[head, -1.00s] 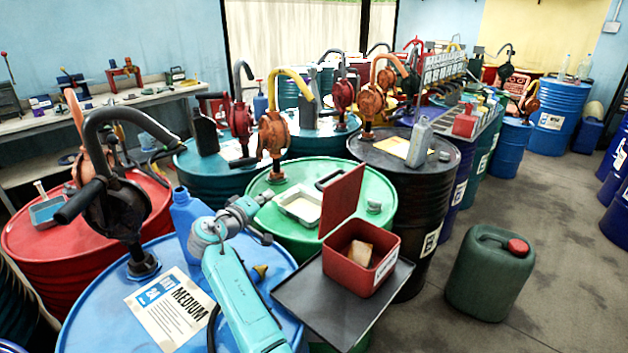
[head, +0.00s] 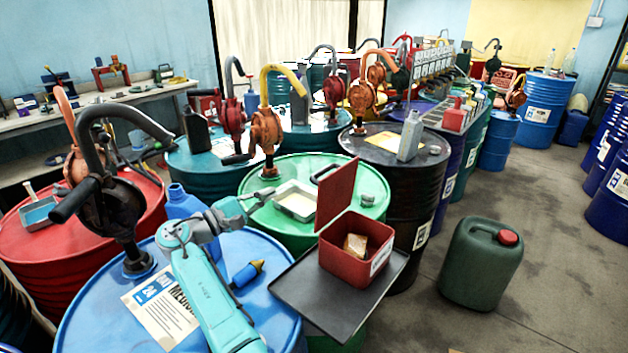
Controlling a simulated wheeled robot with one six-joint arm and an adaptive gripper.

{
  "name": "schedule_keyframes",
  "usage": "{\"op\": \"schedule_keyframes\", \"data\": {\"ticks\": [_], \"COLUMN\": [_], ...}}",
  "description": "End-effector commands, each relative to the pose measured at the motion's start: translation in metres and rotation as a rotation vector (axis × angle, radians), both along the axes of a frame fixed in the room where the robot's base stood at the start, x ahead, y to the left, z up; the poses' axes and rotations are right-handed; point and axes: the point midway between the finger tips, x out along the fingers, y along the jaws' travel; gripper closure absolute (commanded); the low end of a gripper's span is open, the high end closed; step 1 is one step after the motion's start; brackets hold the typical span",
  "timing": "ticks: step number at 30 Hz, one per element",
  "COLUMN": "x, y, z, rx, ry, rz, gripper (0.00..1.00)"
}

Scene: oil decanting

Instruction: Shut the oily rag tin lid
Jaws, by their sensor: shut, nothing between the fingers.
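The oily rag tin (head: 345,266) is a red box with a white label, standing on a dark tray. Its red lid (head: 337,192) stands up, open, along the tin's left side, tilted slightly. A tan, crumpled rag (head: 355,245) shows inside the tin. My gripper (head: 268,193) is at the end of my teal arm, to the left of the lid and apart from it, over the near left part of the green drum. It is small in view, shut and holds nothing.
The dark tray (head: 290,289) juts out beside the blue drum (head: 110,325). A metal pan (head: 296,203) on the green drum (head: 270,226) lies between my gripper and the lid. A green jerrycan (head: 478,265) stands on the floor at right.

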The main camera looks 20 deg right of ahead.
Motion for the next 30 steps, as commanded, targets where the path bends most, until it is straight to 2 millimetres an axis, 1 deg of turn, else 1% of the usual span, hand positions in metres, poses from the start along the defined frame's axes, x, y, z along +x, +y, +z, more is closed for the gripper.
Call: {"op": "schedule_keyframes", "data": {"ticks": [2, 5, 8, 20, 24, 30], "x": [0.001, 0.005, 0.011, 0.041, 0.028, 0.016], "y": [-0.003, -0.012, -0.027, -0.095, -0.099, -0.108], "z": [0.0, 0.001, 0.003, 0.011, 0.018, 0.026], "rx": [-0.005, -0.004, -0.003, -0.002, -0.002, -0.003], "ry": [0.011, 0.011, 0.01, 0.008, 0.007, 0.007], "rz": [-0.004, -0.005, -0.005, -0.005, -0.001, -0.002], "gripper": [1.0, 1.0, 1.0, 1.0, 1.0, 1.0]}}
